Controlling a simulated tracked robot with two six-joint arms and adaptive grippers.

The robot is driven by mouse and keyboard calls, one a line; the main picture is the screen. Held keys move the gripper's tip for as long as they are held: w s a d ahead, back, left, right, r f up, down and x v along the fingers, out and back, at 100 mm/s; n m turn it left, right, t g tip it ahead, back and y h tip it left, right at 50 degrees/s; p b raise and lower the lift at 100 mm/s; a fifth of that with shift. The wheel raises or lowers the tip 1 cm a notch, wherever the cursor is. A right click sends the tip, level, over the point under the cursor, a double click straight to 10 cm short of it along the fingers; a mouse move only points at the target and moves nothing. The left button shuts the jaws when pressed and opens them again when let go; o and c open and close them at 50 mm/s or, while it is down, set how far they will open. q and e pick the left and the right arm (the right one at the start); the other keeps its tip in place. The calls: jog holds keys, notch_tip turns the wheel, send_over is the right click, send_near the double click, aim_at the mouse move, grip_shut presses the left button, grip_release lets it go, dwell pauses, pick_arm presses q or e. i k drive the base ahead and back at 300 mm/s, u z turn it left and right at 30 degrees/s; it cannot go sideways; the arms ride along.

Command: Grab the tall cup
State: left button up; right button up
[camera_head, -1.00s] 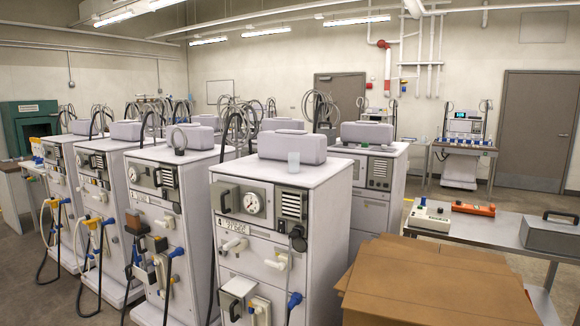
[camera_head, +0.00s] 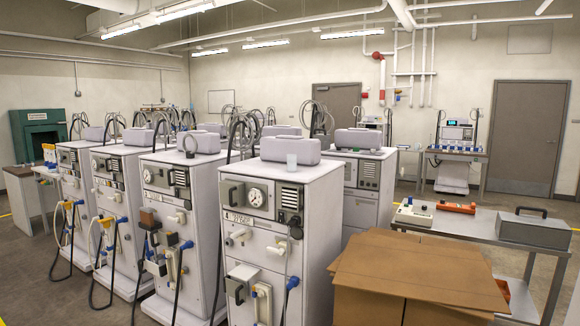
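A small translucent pale cup (camera_head: 291,161) stands upright on the white top of the nearest dialysis machine (camera_head: 325,185), in front of a grey-lilac case (camera_head: 290,149). It is the only cup I can make out clearly up close; I cannot tell from here whether it is the tall one. Several small blue-and-white items, too small to identify, sit on the far table (camera_head: 458,152) at the back right. Neither of my grippers shows in the head view.
Several more dialysis machines (camera_head: 180,178) with hanging hoses stand in rows to the left. A cardboard box (camera_head: 415,268) stands right of the nearest machine. Behind it a metal table (camera_head: 470,226) carries a white device (camera_head: 411,214), an orange tool (camera_head: 442,207) and a grey case (camera_head: 533,231). Floor shows at the lower left.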

aim_at(291, 158)
jog(key=u, duration=0.4)
jog(key=i, duration=0.75)
jog(key=u, duration=0.8)
jog(key=i, duration=1.4)
jog(key=z, duration=0.75)
